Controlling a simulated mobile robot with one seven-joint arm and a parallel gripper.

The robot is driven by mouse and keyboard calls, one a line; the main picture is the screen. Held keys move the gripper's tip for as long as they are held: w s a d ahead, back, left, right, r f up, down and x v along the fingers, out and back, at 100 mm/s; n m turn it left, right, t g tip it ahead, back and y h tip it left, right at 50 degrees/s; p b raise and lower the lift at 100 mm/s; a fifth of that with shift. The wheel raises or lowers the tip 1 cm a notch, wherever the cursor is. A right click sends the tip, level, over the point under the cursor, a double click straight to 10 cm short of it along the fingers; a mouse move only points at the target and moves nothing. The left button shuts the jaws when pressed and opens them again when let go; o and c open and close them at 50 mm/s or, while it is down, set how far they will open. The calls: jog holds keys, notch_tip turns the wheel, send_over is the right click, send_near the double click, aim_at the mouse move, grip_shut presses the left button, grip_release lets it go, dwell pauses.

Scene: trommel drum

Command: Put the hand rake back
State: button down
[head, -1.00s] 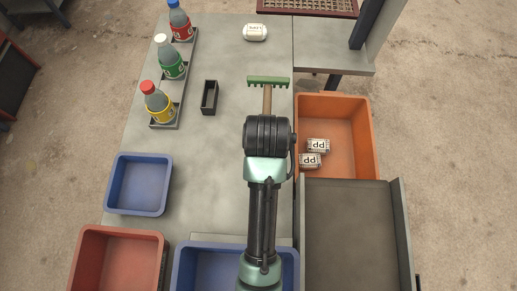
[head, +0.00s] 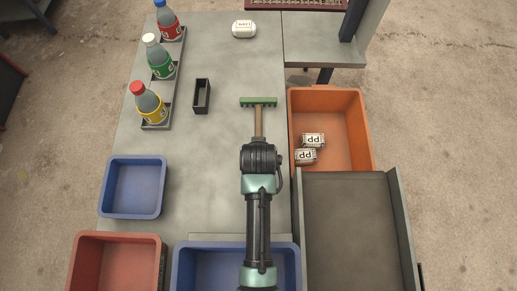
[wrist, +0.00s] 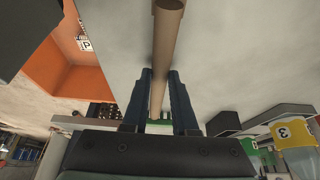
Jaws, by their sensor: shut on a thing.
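The hand rake has a green toothed head (head: 258,101) and a wooden handle (head: 258,122). My gripper is shut on the handle, which runs between its two fingers (wrist: 160,78) in the wrist view. In the head view my wrist hides the fingers and the rest of the handle. The rake is over the right part of the grey table, its head pointing away from me. Part of the green head shows beyond the fingers in the wrist view. I cannot tell its height above the table.
A narrow black open box (head: 202,96) stands left of the rake head. Bottles (head: 150,102) stand in a rack farther left. An orange crate (head: 366,128) with PP blocks is right. A blue bin (head: 133,188) stands front left.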

jog(key=c, duration=0.7)
grip_release()
jog(key=shift+f, duration=0.1)
jog(key=v, duration=1.2)
jog(key=w+r+t, duration=0.4)
jog(key=w+r, duration=0.1)
jog(key=r, duration=0.6)
jog(key=w+r+t, duration=0.4)
jog(key=r, duration=0.7)
jog(key=w+r+t, duration=0.4)
jog(key=w+r, duration=0.1)
jog(key=r, duration=0.6)
jog(key=s+r+t, duration=0.3)
jog(key=s+r, duration=0.1)
jog(key=r, duration=0.5)
jog(key=s+r+t, duration=0.4)
jog(key=r, duration=0.6)
jog(key=s+r+t, duration=0.3)
jog(key=r, duration=0.7)
jog(key=shift+s+r+p, duration=0.2)
jog(key=shift+s+p, duration=0.2)
